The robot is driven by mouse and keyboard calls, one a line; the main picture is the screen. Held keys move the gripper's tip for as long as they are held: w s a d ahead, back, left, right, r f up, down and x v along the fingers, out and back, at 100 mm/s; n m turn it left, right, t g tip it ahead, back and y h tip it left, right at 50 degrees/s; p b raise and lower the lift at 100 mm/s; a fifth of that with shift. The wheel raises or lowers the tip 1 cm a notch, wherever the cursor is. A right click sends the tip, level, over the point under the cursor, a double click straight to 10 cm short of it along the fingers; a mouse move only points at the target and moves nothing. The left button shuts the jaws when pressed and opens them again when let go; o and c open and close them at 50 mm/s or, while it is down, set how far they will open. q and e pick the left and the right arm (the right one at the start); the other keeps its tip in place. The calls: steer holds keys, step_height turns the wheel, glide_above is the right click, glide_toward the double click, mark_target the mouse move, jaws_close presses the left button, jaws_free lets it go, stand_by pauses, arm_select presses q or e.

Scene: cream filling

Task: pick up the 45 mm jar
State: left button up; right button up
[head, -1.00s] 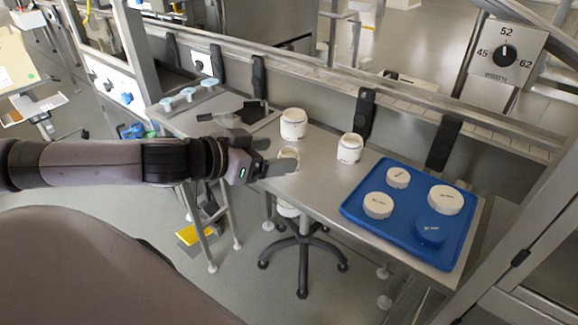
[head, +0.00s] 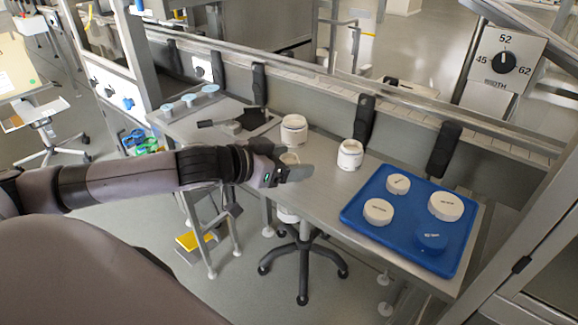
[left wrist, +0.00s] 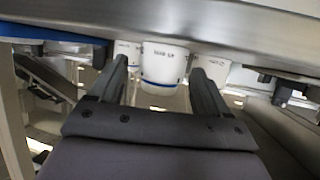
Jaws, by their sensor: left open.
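Three white jars with thin blue bands stand upright on the steel bench: a wide one (head: 293,129) at the back, a narrower one (head: 350,154) to the right, and one (head: 289,158) mostly hidden behind my left gripper. My left gripper (head: 302,173) is open and empty in front of the hidden jar, near the bench's front edge. In the left wrist view, which looks upside down, a jar (left wrist: 165,66) shows between the two open fingers (left wrist: 160,76), apart from them. Parts of two other jars show behind the fingers.
A blue tray (head: 352,212) with several round lids, one of them blue, lies right of the jars. A rail with black brackets (head: 365,119) runs behind. A stool (head: 303,250) stands below.

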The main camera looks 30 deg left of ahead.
arm_select(q)
steer(key=shift+w+d+f, duration=0.1)
steer(key=shift+w, duration=0.05)
steer(key=c, duration=1)
steer(key=shift+c, duration=0.2)
